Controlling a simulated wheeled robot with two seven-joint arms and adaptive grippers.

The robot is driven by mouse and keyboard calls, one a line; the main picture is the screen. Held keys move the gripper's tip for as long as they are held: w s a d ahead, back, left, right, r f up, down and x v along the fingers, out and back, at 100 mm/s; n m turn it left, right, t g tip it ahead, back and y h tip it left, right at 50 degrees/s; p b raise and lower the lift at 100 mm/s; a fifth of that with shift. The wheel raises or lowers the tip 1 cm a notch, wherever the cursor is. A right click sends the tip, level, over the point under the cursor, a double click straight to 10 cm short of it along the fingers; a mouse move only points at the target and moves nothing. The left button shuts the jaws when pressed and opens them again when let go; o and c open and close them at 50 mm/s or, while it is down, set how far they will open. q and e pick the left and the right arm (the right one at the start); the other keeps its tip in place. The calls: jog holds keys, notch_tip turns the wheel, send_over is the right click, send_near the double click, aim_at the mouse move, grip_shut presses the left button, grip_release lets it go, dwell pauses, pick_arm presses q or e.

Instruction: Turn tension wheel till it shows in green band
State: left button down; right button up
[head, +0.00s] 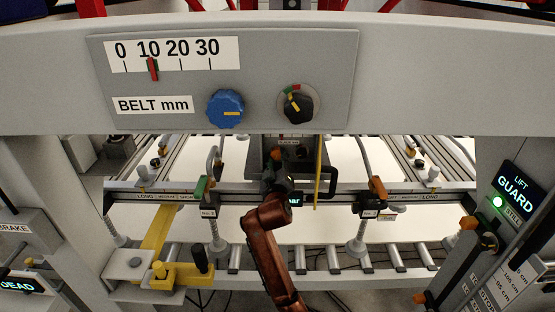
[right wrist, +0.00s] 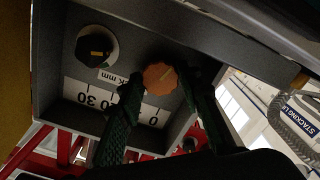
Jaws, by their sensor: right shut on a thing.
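My right gripper (head: 278,158) reaches up at a dark box under the grey beam. In the right wrist view its two dark green fingers (right wrist: 160,92) are shut on an orange knob (right wrist: 160,75) with a pale line, one finger on each side. The knob sits on a dark panel beside a black knob (right wrist: 97,45) with a yellow mark and a 0 to 30 scale (right wrist: 100,98). No wheel labelled tension can be read, and I cannot tell whether the orange knob is it. My left gripper is not in view.
The beam panel carries a "BELT mm" scale (head: 172,53) with a red pointer near 10, a blue knob (head: 225,108) and a black knob (head: 297,104) beside red and green marks. A "GUARD" display (head: 515,186) with a lit green lamp stands right. Rollers lie below.

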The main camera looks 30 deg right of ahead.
jog(key=shift+f+m, duration=0.3)
jog(key=o, duration=1.2)
jog(key=shift+r, duration=0.2)
jog(key=shift+c, duration=0.2)
jog(key=v, duration=1.2)
